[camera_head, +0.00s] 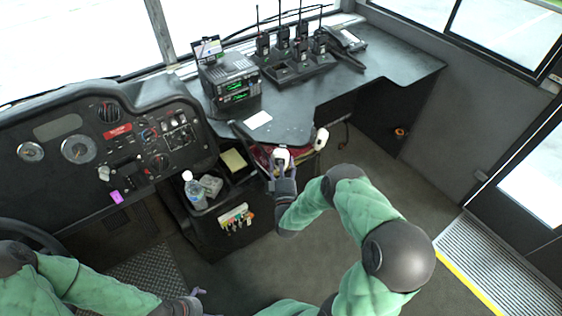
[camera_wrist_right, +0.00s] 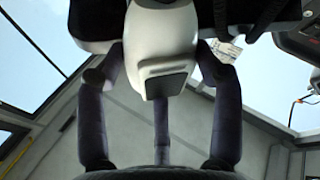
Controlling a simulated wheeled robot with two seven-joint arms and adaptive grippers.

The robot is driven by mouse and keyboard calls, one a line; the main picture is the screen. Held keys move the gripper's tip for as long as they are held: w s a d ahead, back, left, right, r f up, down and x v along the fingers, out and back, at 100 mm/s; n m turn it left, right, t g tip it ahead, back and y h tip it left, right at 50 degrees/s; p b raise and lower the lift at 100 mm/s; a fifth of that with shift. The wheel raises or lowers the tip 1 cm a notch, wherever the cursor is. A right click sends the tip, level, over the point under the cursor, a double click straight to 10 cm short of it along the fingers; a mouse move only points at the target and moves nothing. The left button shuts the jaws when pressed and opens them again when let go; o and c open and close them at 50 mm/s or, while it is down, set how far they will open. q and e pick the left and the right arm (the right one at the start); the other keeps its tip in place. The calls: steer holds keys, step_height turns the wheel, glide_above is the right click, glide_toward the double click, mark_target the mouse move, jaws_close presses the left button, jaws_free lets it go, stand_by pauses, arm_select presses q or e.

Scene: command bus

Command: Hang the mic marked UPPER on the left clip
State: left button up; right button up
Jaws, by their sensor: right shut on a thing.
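Two white hand mics hang at the front edge of the dark console shelf. The left one (camera_head: 281,157) is at my right gripper (camera_head: 282,172); the right one (camera_head: 321,138) hangs apart from it. In the right wrist view, my right gripper's dark fingers (camera_wrist_right: 160,85) are shut around a white mic (camera_wrist_right: 160,45) with a grey lower block. No UPPER marking can be read on either mic, and the clips are hidden or too small to make out. My left gripper (camera_head: 198,293) shows only in part at the bottom edge; its jaws are unclear.
The radio unit (camera_head: 232,82) and several handheld radios in a charger (camera_head: 295,68) stand on the desk behind. A bottle (camera_head: 195,192) and a yellow pad (camera_head: 233,160) sit in the console below left. The floor (camera_head: 400,185) at right is clear.

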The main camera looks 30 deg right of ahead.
steer(key=shift+f, duration=0.2)
steer(key=shift+f+b, duration=0.3)
steer(key=shift+b, duration=0.3)
steer(key=shift+f+b, duration=0.7)
steer(key=shift+f, duration=0.75)
stand_by(1.0)
stand_by(0.3)
steer(key=o, duration=1.2)
steer(key=shift+f, duration=0.1)
